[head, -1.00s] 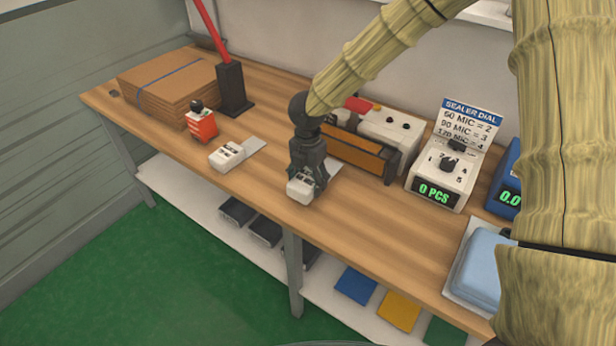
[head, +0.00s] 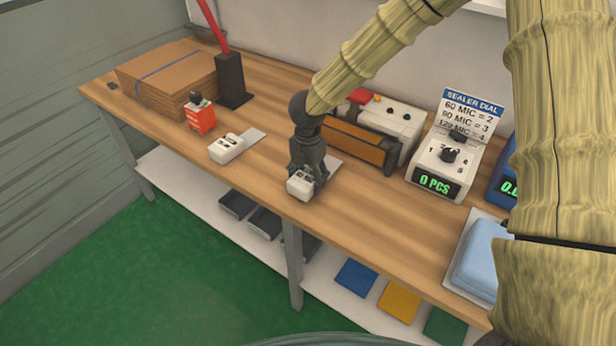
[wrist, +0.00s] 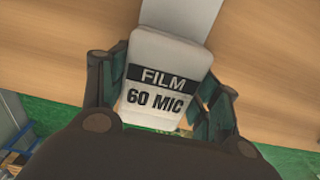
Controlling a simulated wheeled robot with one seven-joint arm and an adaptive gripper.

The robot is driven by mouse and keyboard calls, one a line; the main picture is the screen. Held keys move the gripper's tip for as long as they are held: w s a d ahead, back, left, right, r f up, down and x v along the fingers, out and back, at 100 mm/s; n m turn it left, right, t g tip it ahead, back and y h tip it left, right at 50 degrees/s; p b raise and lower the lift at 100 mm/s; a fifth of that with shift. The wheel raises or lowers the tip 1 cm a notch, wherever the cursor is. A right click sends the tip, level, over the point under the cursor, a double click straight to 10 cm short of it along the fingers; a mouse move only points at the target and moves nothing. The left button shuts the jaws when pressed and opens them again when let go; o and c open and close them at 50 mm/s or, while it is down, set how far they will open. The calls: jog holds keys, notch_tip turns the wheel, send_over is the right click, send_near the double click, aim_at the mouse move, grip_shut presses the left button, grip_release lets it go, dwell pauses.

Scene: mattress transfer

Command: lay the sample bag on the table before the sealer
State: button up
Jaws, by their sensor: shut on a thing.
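My gripper (head: 306,182) is at the table's front edge, left of centre, pointing down. It is shut on a white sample bag (wrist: 164,75), whose label reads "FILM 60 MIC" in the wrist view. A pale flat flap (wrist: 183,12) extends from the bag over the wood. Whether the bag touches the table is hard to tell. The sealer (head: 358,142), with a brown-orange front and a white body with a red part, stands just behind my gripper. A dial unit (head: 444,165) with a "SEALER DIAL" sign stands to its right.
Another white block with a pale flap (head: 228,148) lies left on the table (head: 385,225). An orange box (head: 201,116), cardboard stack (head: 168,78) and black stand with red lever (head: 231,80) are farther left. A light-blue stack (head: 482,256) is at right. The front middle-right is clear.

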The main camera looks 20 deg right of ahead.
jog(key=shift+f, duration=0.6)
jog(key=o, duration=1.2)
jog(key=shift+c, duration=0.2)
notch_tip(320, 180, up, 12)
jog(key=shift+r, duration=0.1)
